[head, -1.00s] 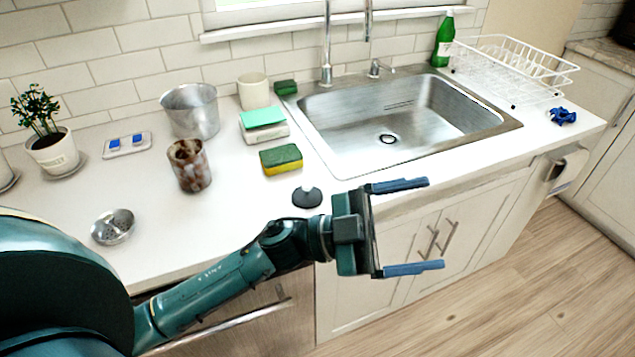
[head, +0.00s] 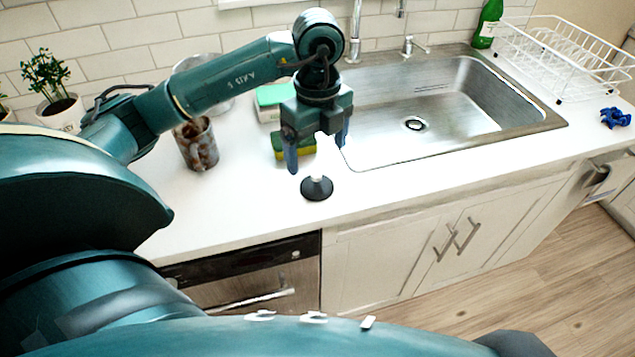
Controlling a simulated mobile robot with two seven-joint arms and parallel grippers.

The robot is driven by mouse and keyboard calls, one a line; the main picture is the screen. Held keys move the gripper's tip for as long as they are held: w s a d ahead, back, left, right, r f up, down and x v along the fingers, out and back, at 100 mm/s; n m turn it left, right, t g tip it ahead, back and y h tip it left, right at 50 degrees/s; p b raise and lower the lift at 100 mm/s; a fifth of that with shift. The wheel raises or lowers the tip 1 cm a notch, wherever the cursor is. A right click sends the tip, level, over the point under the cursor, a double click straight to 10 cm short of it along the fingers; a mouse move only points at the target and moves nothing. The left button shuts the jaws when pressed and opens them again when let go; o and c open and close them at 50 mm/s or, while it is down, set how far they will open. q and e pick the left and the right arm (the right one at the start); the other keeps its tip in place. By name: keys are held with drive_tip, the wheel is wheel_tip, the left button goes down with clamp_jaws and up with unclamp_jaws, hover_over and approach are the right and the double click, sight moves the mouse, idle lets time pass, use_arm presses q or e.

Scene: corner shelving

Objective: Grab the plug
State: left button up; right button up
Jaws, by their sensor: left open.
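The plug (head: 317,188) is a black, round stopper with a short upright stem, standing on the white counter to the left of the sink. My left gripper (head: 316,158) points down just above and behind it in the picture. Its two blue fingers are apart, and a bright white patch shows between them. The plug's base rests on the counter and the fingertips look clear of it. The top of the stem is hard to make out against the white patch. My right gripper is not in view.
The sink (head: 450,110) lies to the right. A yellow-green sponge (head: 279,153) and a teal sponge (head: 270,95) are close behind the gripper. A brown mottled cup (head: 197,148) stands left. The counter around the plug is clear, with its front edge nearby.

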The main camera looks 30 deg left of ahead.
sight(317, 175)
use_arm(q)
drive_tip(key=shift+w+a+f+p, duration=0.1)
drive_tip(key=shift+f+p, duration=0.25)
drive_tip(key=shift+f, duration=1.65)
drive_tip(key=shift+w+a+f+p, duration=0.1)
drive_tip(key=shift+f+p, duration=0.25)
drive_tip(key=shift+f, duration=1.65)
drive_tip(key=c, duration=1.1)
